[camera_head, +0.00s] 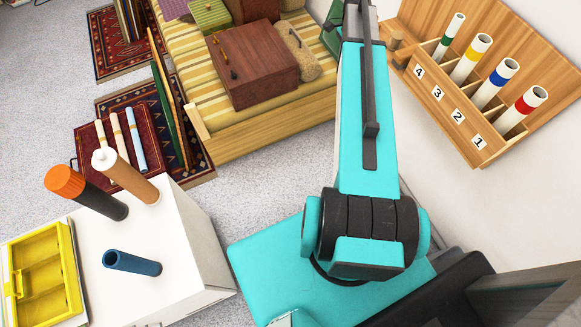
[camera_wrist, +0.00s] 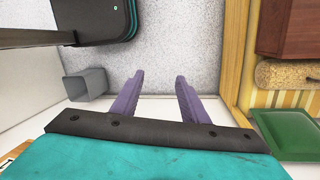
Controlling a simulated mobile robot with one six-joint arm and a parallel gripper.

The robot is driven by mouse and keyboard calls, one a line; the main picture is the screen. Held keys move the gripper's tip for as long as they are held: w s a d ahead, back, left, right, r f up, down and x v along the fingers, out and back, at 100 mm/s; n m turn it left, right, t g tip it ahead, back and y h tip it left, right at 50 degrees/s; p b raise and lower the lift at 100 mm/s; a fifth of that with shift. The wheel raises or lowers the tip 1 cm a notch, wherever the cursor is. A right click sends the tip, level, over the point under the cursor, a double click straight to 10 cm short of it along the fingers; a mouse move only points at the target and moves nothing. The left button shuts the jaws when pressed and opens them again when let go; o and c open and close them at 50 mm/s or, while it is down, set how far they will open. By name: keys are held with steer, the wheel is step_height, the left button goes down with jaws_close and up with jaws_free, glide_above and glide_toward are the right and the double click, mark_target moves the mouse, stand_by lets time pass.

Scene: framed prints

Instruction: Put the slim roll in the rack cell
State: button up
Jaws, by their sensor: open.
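A tan roll with a white end (camera_head: 130,178) stands upright on a white cabinet (camera_head: 185,255). Beside it stand a dark roll with an orange cap (camera_head: 88,193) and a short blue tube (camera_head: 133,262). I cannot tell for sure which is the slim roll. The wooden rack (camera_head: 440,95) is on the wall at upper right, its cells labelled 4, 3, 2, 1. White tubes with green, yellow, blue and red bands stand in it. My gripper (camera_wrist: 160,77) is open and empty in the wrist view, above grey floor, away from rolls and rack. The head view does not show its fingers.
A yellow tray (camera_head: 45,280) sits at the cabinet's left. Slim pale rolls (camera_head: 122,150) lean near rugs on the floor. A striped daybed (camera_head: 215,120) bears a brown case (camera_head: 250,65). A grey bin (camera_wrist: 88,84) and green tray (camera_wrist: 288,133) show in the wrist view.

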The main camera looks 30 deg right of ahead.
steer(key=s+a+f+n+g, duration=0.1)
steer(key=s+a+f+n, duration=0.35)
steer(key=a+f, duration=0.6)
steer(key=s+a+f+n+g, duration=0.1)
steer(key=s+a+f+n, duration=0.4)
steer(key=a+f, duration=0.5)
steer(key=s+a+f+n, duration=0.4)
steer(key=s+a+n, duration=0.1)
steer(key=s, duration=0.3)
steer(key=s+a+f+n+g+h, duration=0.1)
steer(key=s+a+f+n, duration=0.4)
steer(key=s+a+n, duration=0.1)
steer(key=shift+s+a, duration=0.8)
steer(key=shift+s, duration=0.35)
step_height(320, 180, down, 8)
steer(key=b, duration=0.8)
steer(key=shift+s+g, duration=0.2)
steer(key=shift+g, duration=0.2)
steer(key=shift+c, duration=0.2)
